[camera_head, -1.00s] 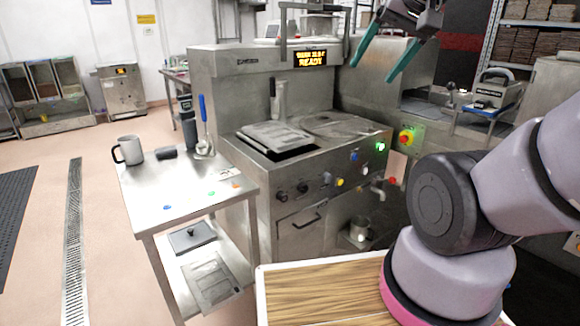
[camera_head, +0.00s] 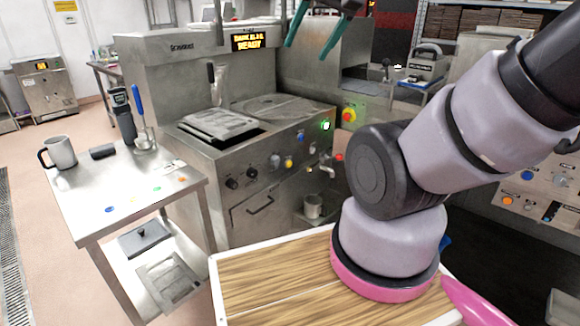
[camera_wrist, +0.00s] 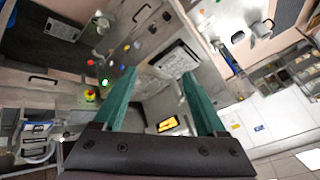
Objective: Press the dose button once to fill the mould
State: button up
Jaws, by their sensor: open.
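The steel machine (camera_head: 165,75) stands ahead, with a lit display (camera_head: 247,40) whose lower line reads READY. A green-lit button (camera_head: 326,126) sits at the right of its front panel and also shows in the wrist view (camera_wrist: 104,83). Blue and yellow buttons (camera_head: 288,163) and dark knobs (camera_head: 232,183) sit further left. I cannot read which is the dose button. A flat grey mould-like plate (camera_head: 218,124) lies on the machine top; whether it is filled is unclear. My gripper (camera_head: 307,52) is open and empty, its teal fingers raised above the machine, apart from the panel.
A red-and-yellow stop button (camera_head: 349,115) is right of the green one. A spout (camera_head: 326,171) is above a metal cup (camera_head: 313,206). A steel side table (camera_head: 85,205) bears a mug (camera_head: 62,152) and tools. A wooden top (camera_head: 270,290) is beside my arm.

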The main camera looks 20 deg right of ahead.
grip_shut()
dwell(1.5)
